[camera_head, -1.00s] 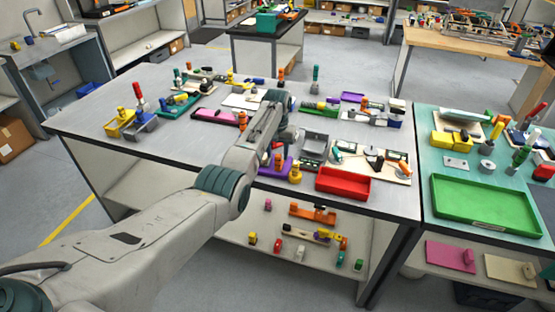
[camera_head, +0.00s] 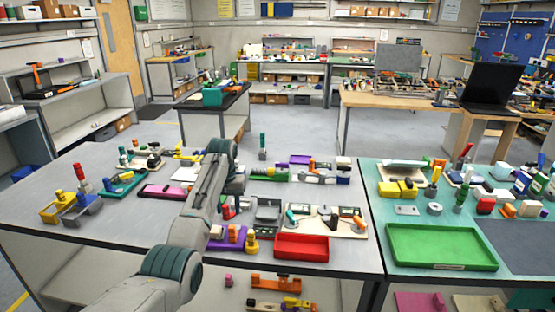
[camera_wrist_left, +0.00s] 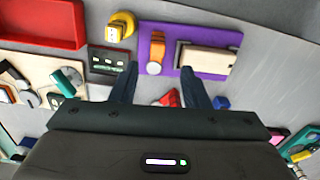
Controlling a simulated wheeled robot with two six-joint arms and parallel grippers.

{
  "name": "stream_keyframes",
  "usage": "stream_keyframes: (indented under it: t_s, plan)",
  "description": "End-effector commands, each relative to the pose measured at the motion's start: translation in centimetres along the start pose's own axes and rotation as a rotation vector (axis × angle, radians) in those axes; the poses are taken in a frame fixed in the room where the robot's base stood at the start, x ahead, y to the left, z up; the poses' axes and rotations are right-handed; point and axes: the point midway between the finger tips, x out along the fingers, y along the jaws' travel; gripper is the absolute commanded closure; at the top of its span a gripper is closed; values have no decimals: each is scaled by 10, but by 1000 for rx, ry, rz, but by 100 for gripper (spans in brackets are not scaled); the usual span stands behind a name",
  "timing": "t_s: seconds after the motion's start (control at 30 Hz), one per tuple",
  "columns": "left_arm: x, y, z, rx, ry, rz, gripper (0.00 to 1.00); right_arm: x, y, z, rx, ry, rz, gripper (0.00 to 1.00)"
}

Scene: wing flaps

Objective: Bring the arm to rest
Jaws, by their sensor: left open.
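My left arm (camera_head: 203,205) reaches up over the grey table from the bottom of the head view. Its wrist (camera_head: 232,180) bends down above the table's parts, and the fingertips are hard to make out there. In the left wrist view, my left gripper (camera_wrist_left: 157,88) is open, its two dark fingers apart with nothing held. A purple board (camera_wrist_left: 208,42) with an orange piece and a beige block lies beyond the fingers. A small red part (camera_wrist_left: 168,97) shows between them, apart from or below them; I cannot tell the gap. My right gripper is not in view.
A red tray (camera_head: 301,248) sits at the table's front edge, right of the arm. A green tray (camera_head: 440,247) lies on the neighbouring teal table. The grey table's left front area (camera_head: 130,235) is mostly bare.

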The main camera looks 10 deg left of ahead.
Motion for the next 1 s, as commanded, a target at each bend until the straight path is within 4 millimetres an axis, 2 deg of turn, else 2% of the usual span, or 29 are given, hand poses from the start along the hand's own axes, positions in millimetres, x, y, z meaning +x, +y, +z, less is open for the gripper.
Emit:
stream_keyframes:
  t_s: [0.17,0.37,0.5,0.7,0.83,1.0]
  plan:
    - [45,-6,20,5,17,-9,58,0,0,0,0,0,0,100]
    - [114,-18,70,20,61,-25,58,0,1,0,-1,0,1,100]
    - [156,-27,117,37,94,-38,58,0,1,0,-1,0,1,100]
    - [198,-39,195,66,142,-54,58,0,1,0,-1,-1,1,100]
    - [214,-46,250,87,173,-63,58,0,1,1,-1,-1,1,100]
    - [220,-54,327,120,212,-72,58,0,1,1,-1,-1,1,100]
